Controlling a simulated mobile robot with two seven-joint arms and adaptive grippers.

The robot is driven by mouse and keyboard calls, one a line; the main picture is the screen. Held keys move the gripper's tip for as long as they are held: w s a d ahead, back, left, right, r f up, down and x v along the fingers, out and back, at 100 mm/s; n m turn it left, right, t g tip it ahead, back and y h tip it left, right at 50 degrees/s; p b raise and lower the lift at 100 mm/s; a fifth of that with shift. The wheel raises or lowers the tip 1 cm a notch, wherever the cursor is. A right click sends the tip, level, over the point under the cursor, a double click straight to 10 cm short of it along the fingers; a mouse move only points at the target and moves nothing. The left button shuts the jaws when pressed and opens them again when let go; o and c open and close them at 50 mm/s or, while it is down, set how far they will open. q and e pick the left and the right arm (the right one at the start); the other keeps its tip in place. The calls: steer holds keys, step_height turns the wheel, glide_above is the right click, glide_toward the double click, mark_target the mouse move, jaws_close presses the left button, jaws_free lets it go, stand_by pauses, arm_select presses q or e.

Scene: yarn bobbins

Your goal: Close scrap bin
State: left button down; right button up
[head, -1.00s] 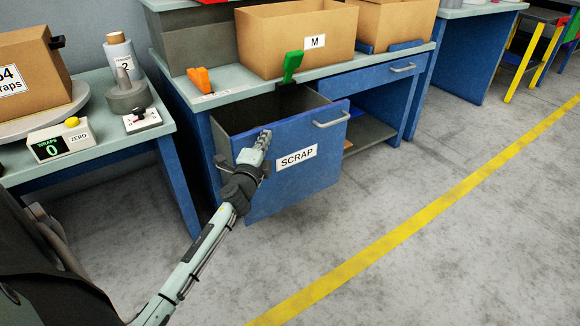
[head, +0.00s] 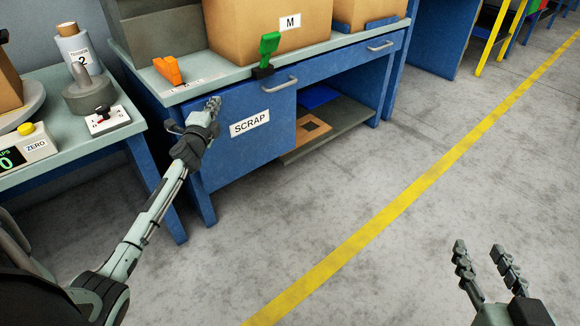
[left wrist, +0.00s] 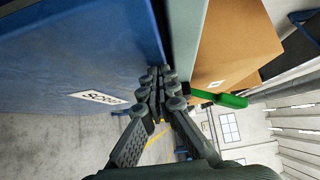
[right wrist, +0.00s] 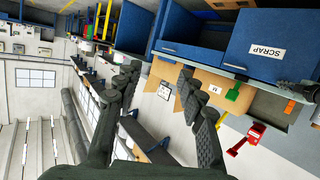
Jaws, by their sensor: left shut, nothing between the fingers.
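The blue scrap bin (head: 229,150) with the white SCRAP label is a drawer front under the workbench, and in the head view it sits in line with the bench front. Its metal handle (head: 280,86) is at the top right of the front. The bin also shows in the left wrist view (left wrist: 85,60) and the right wrist view (right wrist: 283,25). My left gripper (head: 213,106) is shut and empty, with its fingertips at the upper part of the bin front; exact contact cannot be told. My right gripper (head: 484,251) is open and empty over the floor at lower right.
An open shelf (head: 335,132) lies right of the bin. A side table (head: 60,150) stands at left. The floor at right is clear.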

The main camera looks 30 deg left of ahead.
arm_select(q)
steer(key=shift+w+a+r, duration=0.1)
steer(key=shift+w+a, duration=0.05)
steer(key=shift+a, duration=0.3)
steer(key=shift+w+a+r, duration=0.1)
steer(key=shift+w+a, duration=0.05)
steer(key=shift+a, duration=0.25)
arm_select(e)
steer(key=shift+a+r+t, duration=0.4)
steer(key=shift+r, duration=0.35)
arm_select(q)
steer(key=shift+a+r, duration=0.1)
steer(key=shift+a, duration=0.05)
arm_select(e)
steer(key=shift+d, duration=0.15)
